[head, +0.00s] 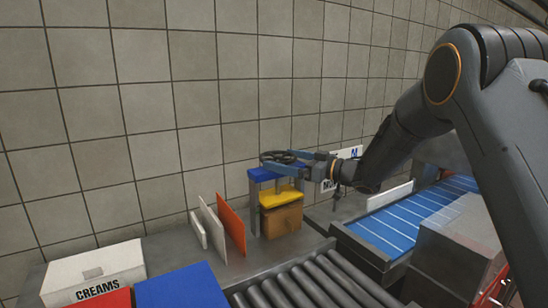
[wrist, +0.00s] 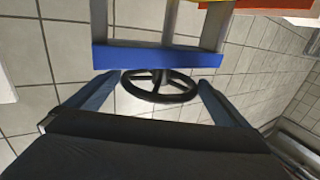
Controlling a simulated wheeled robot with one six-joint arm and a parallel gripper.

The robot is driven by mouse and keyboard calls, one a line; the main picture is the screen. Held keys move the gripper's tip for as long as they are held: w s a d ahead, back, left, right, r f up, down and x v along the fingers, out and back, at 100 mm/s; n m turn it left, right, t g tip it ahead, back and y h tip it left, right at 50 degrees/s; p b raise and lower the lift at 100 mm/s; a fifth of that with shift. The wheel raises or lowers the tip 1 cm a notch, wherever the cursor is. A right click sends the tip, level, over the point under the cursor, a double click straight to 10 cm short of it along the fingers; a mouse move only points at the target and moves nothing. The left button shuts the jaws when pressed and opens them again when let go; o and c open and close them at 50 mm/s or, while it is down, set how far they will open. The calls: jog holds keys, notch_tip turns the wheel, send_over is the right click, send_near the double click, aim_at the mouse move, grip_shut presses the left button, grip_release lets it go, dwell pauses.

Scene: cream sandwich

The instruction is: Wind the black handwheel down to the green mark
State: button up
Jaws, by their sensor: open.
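The black handwheel (head: 277,156) sits on top of a small press with a blue crossbeam (head: 262,174). In the wrist view the spoked handwheel (wrist: 157,97) lies between my two finger ends, beside the blue beam (wrist: 155,58). My gripper (wrist: 160,82) is open, one finger on each side of the wheel; contact is not clear. In the head view my gripper (head: 283,160) reaches in from the right at wheel height. Under the beam are a yellow plate (head: 283,194) and a brown block (head: 282,219). I cannot see the green mark in either view.
An orange panel (head: 232,228) and white panels (head: 211,229) stand left of the press. A CREAMS box (head: 94,269) and a blue panel (head: 180,289) are at front left. Rollers (head: 318,283) run in front, a blue conveyor (head: 405,222) lies right. The tiled wall is behind.

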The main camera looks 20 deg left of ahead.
aim_at(274, 155)
jog(key=shift+p+x, duration=0.35)
jog(key=shift+x, duration=1.55)
jog(key=c, duration=0.7)
jog(key=shift+r+m+t, duration=0.1)
jog(key=shift+m+t, duration=0.3)
jog(key=shift+t, duration=0.2)
jog(key=shift+c, duration=0.2)
